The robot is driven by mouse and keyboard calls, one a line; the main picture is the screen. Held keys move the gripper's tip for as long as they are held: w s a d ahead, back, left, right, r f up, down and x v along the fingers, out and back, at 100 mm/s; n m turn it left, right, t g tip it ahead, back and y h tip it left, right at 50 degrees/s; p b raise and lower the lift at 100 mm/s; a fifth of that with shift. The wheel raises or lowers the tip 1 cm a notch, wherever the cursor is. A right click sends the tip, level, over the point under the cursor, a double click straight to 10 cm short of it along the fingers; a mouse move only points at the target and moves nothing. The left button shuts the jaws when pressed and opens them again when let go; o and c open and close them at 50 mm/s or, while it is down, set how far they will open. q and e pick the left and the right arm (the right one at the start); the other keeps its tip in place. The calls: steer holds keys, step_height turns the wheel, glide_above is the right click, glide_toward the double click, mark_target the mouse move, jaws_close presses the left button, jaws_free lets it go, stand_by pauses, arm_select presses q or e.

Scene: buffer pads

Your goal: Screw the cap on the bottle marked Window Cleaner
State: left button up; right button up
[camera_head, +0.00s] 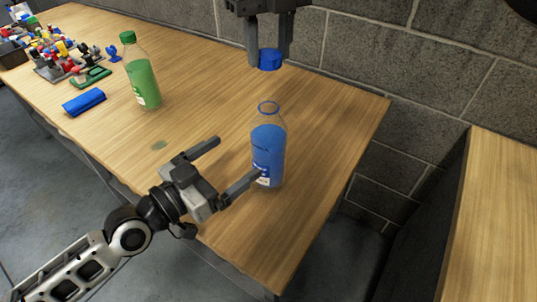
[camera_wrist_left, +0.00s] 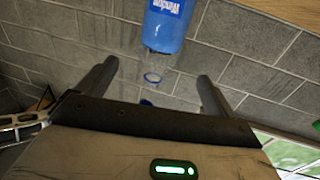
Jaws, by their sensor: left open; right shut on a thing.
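The blue bottle (camera_head: 267,148) stands upright and uncapped on the wooden table, its clear neck open at the top. In the left wrist view the bottle (camera_wrist_left: 165,28) appears upside down, with a partly readable label that looks like "Window". My left gripper (camera_head: 236,159) is open and empty, just left of the bottle; one finger overlaps the bottle's lower left edge in the head view. My right gripper (camera_head: 268,50) is shut on a blue cap (camera_head: 270,60), held above the bottle's neck and apart from it.
A capped green bottle (camera_head: 142,80) stands further left on the table (camera_head: 200,60). A blue object (camera_head: 84,102), a green clamp-like thing (camera_head: 92,80) and several colourful small parts (camera_head: 58,50) lie at the far left. A grey block wall (camera_head: 355,40) runs behind the table.

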arm_select(q)
steer(key=x, duration=1.1)
steer(key=shift+d, duration=0.1)
steer(key=c, duration=1.5)
steer(key=shift+o, duration=0.2)
arm_select(e)
glide_above(269, 99)
steer(key=shift+f, duration=2.5)
steer(key=shift+f, duration=0.1)
steer(key=shift+f, duration=0.8)
steer(key=shift+f, duration=0.55)
